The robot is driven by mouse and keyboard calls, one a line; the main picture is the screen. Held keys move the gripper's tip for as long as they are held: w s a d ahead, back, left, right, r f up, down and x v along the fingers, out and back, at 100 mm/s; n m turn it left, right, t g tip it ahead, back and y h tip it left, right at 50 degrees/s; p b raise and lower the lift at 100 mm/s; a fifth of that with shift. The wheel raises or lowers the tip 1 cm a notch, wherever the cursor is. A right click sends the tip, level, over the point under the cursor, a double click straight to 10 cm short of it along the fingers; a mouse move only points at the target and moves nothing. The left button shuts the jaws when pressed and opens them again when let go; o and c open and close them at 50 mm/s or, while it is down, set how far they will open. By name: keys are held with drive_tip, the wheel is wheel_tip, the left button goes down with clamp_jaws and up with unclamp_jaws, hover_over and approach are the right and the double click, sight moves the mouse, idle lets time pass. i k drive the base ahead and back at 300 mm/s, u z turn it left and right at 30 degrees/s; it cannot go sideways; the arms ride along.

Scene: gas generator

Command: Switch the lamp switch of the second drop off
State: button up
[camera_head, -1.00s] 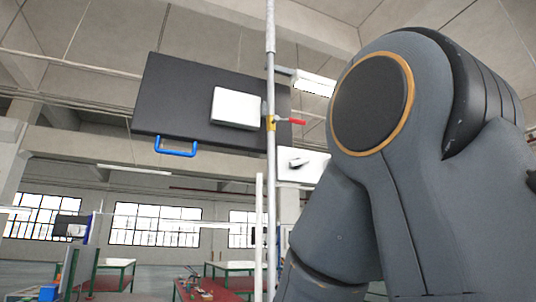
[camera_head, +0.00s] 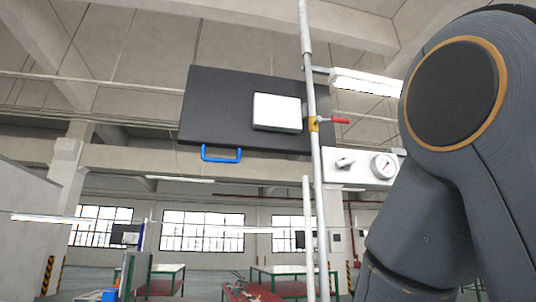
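A white panel (camera_head: 366,166) shows right of the vertical pipe, partly behind my arm. It carries a dark-and-light rotary knob (camera_head: 345,161) and a round gauge (camera_head: 384,166). I cannot tell whether this knob is the lamp switch. A long white lamp (camera_head: 366,86) is fixed above it, to the right of the pipe. My arm fills the right side of the view. My gripper is out of view.
A dark board (camera_head: 222,118) with a white box (camera_head: 277,112) and a blue handle (camera_head: 221,154) hangs high at centre. A vertical pipe (camera_head: 318,190) with a red-lever valve (camera_head: 335,120) stands before it. Green-framed tables (camera_head: 160,269) stand in the background.

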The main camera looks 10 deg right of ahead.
sight(344, 162)
drive_tip(key=u, duration=1.15)
drive_tip(key=k, duration=0.9)
drive_tip(key=z, duration=1.75)
drive_tip(key=i, duration=0.5)
drive_tip(key=u, duration=0.05)
